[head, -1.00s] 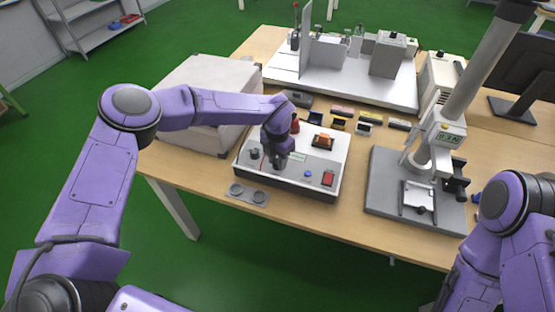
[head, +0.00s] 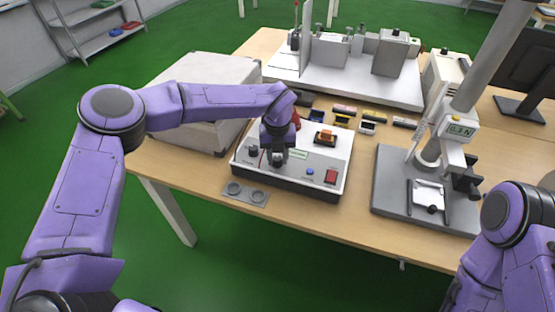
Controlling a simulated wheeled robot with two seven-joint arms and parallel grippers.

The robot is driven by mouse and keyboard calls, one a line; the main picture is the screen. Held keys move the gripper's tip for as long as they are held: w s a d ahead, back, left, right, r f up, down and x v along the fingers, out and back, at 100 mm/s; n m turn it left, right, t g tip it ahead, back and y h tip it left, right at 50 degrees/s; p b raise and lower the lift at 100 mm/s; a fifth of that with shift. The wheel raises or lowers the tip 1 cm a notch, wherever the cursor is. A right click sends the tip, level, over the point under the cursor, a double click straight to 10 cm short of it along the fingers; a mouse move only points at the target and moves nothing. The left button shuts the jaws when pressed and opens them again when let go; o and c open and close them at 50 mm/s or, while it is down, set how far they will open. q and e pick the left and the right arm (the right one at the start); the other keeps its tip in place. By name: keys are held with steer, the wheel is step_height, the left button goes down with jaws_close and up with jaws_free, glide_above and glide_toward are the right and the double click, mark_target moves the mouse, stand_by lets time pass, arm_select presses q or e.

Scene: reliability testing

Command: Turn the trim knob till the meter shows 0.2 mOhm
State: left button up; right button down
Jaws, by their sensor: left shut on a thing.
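A white test box (head: 330,168) with a sloped top panel stands at the table's front. My left gripper (head: 277,162) points down at the left part of this panel and is shut on a small knob, taken as the trim knob, which the fingers mostly hide. A small greenish display (head: 299,155), perhaps the meter, sits just right of the gripper; its figures are too small to read. My right arm shows at the lower right, but its gripper is out of view.
The panel also bears a dark knob (head: 253,150), an orange-topped part (head: 325,136), a blue button (head: 310,171) and a red switch (head: 331,176). A grey plate with two round recesses (head: 246,194) lies in front. A test stand (head: 425,190) stands right, its display reading 0.3 N.

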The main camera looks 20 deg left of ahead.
mark_target(277, 158)
arm_select(q)
steer(key=shift+n+b, duration=0.3)
steer(key=shift+n, duration=0.2)
stand_by(0.3)
steer(key=o, duration=1)
step_height(277, 158, up, 11)
steer(key=shift+f+b, duration=0.15)
steer(key=shift+b, duration=0.7)
steer(key=shift+f, duration=0.1)
